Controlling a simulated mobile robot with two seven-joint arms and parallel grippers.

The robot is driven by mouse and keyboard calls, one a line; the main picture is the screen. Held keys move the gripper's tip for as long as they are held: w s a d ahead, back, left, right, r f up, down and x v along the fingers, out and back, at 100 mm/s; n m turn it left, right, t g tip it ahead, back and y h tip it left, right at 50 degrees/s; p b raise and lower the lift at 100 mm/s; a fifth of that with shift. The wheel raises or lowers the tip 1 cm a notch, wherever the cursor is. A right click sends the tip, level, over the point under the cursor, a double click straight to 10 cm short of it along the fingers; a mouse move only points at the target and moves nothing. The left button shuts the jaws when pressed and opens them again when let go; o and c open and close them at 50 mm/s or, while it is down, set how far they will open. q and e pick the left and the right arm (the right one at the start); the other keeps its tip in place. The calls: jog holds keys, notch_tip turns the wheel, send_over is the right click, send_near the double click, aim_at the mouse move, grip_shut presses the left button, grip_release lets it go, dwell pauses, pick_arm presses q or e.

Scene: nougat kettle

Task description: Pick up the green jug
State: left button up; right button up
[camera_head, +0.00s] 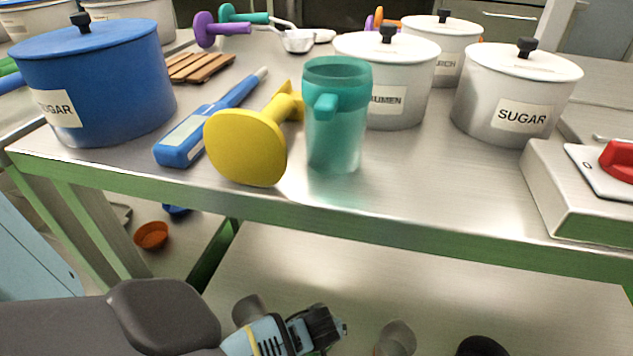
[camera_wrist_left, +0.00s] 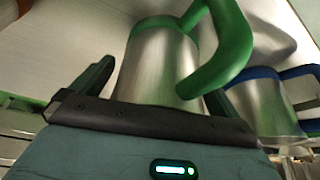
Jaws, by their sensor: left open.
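In the left wrist view, a steel jug with a green rim and a green handle (camera_wrist_left: 160,62) stands just ahead of my left gripper (camera_wrist_left: 160,82). The gripper is open, with one dark finger on each side of the jug's lower body; I cannot tell whether either touches it. The jug's near end is hidden behind the gripper's palm edge. In the head view, my left gripper (camera_head: 328,328) is low, below the worktable's front edge, and I cannot make out the green-handled jug there. My right gripper is not in view.
A blue-rimmed steel jug (camera_wrist_left: 258,98) stands close on the right in the wrist view. On the worktable (camera_head: 430,190) above stand a teal translucent beaker (camera_head: 337,125), a yellow tool (camera_head: 245,147), a blue pot (camera_head: 95,85) and lidded white pots (camera_head: 515,95).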

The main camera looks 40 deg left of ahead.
pick_arm(q)
jog(key=shift+r, duration=0.1)
jog(key=c, duration=0.7)
jog(key=shift+c, duration=1.8)
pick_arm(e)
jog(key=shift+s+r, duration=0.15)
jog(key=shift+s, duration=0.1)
pick_arm(q)
notch_tip(320, 180, up, 10)
jog(key=p, duration=0.5)
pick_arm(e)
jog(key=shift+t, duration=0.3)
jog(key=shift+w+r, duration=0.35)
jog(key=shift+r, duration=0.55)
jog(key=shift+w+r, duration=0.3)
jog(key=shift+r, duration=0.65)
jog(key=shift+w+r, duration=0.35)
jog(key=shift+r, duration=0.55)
